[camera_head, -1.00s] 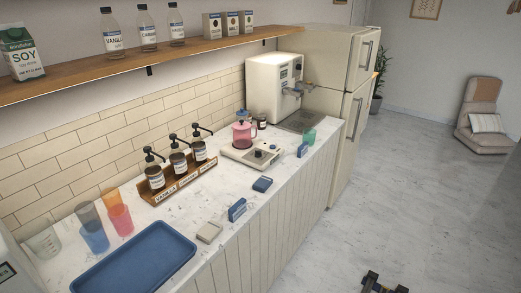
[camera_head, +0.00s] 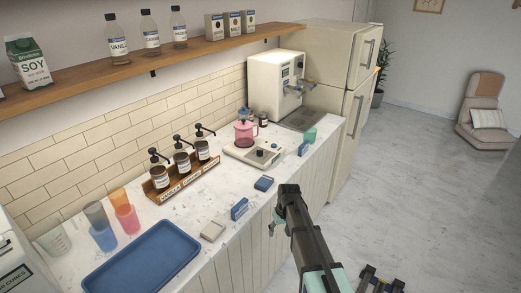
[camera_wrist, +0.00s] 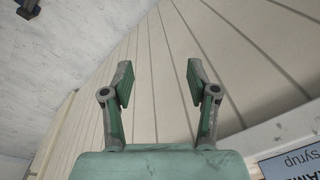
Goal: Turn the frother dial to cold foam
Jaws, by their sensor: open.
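The frother (camera_head: 238,150) is a pale base on the counter with a pink pitcher (camera_head: 243,134) on it. Its dark dial (camera_head: 261,152) is on the right part of the base's top; its setting is too small to read. My gripper (camera_wrist: 159,82) is open and empty in the wrist view, facing the panelled counter front. In the head view my gripper (camera_head: 276,224) is small and partly hidden, in front of the counter edge, below and apart from the frother. The frother is not in the wrist view.
A green cup (camera_head: 310,135) is right of the frother. A rack of syrup pumps (camera_head: 183,190) stands to its left, with a blue tray (camera_head: 143,262) nearer. Open floor (camera_head: 420,170) lies right.

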